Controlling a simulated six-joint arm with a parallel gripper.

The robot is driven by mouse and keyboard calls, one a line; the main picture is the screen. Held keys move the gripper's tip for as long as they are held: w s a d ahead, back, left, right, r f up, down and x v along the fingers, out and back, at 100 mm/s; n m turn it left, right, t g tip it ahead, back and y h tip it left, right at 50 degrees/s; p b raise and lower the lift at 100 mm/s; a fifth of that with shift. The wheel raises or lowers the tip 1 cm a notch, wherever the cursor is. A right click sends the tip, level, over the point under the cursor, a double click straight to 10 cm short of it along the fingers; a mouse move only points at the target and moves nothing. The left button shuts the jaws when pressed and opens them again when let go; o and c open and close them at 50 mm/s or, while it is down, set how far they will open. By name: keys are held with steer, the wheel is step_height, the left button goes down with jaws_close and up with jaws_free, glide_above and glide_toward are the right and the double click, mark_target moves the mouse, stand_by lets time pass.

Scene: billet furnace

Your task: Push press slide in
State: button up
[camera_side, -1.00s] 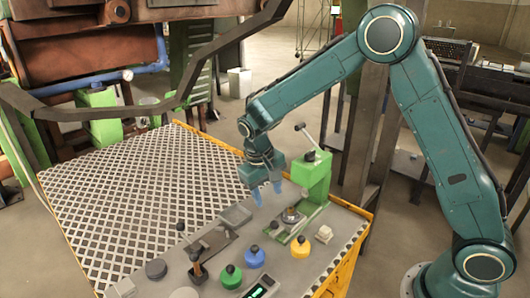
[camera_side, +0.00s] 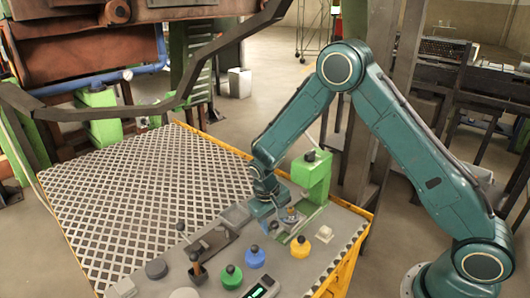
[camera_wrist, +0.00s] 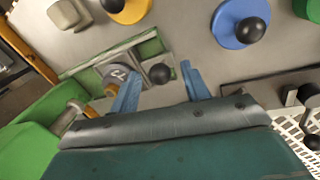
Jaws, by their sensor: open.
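The green press (camera_side: 313,180) stands at the right end of the grey panel. Its low slide (camera_side: 300,228) carries a grey round piece, marked with a number in the wrist view (camera_wrist: 114,74). A black knob (camera_wrist: 160,73) sits at the slide's outer end. My gripper (camera_wrist: 162,88) is open and low over the panel. Its blue fingers lie to either side of the knob in the wrist view; contact cannot be told. The left finger overlaps the round piece there. In the side view my gripper (camera_side: 277,216) is left of the press and partly hides the slide.
Yellow (camera_side: 325,233), blue (camera_side: 255,258) and green (camera_side: 231,276) knobbed pieces stand in front. A lever (camera_side: 197,268) and a grey tray (camera_side: 236,215) are to the left. The white-and-dark grid floor (camera_side: 140,190) behind is clear.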

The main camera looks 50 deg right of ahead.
mark_target(281, 226)
jaws_close()
steer(key=shift+d, duration=1.9)
jaws_free()
step_height(281, 226, up, 14)
steer(key=a, duration=0.2)
steer(key=shift+w+a+f, duration=0.25)
steer(key=shift+a, duration=0.1)
